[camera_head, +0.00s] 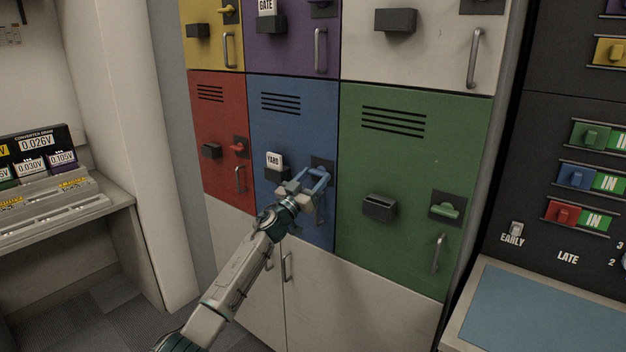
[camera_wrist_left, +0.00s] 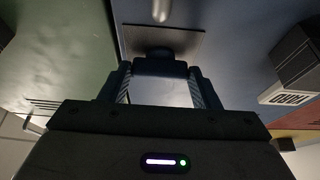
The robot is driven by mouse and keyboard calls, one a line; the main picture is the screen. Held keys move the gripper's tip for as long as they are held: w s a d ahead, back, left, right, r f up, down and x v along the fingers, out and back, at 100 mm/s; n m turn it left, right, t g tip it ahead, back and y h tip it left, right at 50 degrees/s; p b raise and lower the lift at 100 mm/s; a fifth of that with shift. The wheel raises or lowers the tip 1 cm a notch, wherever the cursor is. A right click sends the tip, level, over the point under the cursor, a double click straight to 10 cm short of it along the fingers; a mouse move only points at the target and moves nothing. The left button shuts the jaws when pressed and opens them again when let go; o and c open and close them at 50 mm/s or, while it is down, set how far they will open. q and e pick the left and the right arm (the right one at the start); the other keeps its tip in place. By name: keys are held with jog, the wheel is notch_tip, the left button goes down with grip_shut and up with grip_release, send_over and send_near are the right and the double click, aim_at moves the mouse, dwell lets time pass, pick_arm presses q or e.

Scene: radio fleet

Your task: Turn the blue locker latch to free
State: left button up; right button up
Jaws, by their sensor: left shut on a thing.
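The blue locker (camera_head: 287,125) is in the lower row in the head view, between the red and green ones. Its latch sits on a dark plate (camera_head: 321,162) at the door's right side. My left gripper (camera_head: 318,178) is at this plate, shut on the blue latch (camera_wrist_left: 160,66). The wrist view is upside down and shows the latch between the fingers, in front of its plate (camera_wrist_left: 162,40). The gripper hides most of the latch in the head view, so I cannot tell its exact angle. My right gripper is not in view.
The red locker (camera_head: 215,130) is on the left. A counter (camera_head: 60,235) stands far left, a switch panel (camera_head: 560,130) right.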

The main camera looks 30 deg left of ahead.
pick_arm(q)
jog(key=shift+m+h, duration=0.4)
jog(key=m+h+p, duration=0.1)
jog(key=m, duration=0.1)
jog(key=m+g+h+p, duration=0.1)
jog(key=m+p, duration=0.1)
jog(key=m, duration=0.1)
jog(key=shift+a+r+h, duration=0.15)
jog(key=shift+r+h, duration=0.05)
jog(key=shift+h, duration=0.1)
jog(key=m+h+p, duration=0.1)
jog(key=m, duration=0.1)
jog(key=m+g+h+p, duration=0.1)
jog(key=m, duration=0.2)
jog(key=shift+a, duration=0.15)
jog(key=m+g+p, duration=0.1)
jog(key=m, duration=0.2)
jog(key=m+g+h+p, duration=0.1)
jog(key=m, duration=0.2)
jog(key=shift+a+r+m+g+p, duration=0.1)
jog(key=shift+r+m+g+p, duration=0.05)
jog(key=shift+m+g+p, duration=1)
jog(key=shift+m+g, duration=0.15)
jog(key=shift+m, duration=1.4)
jog(key=o, duration=1)
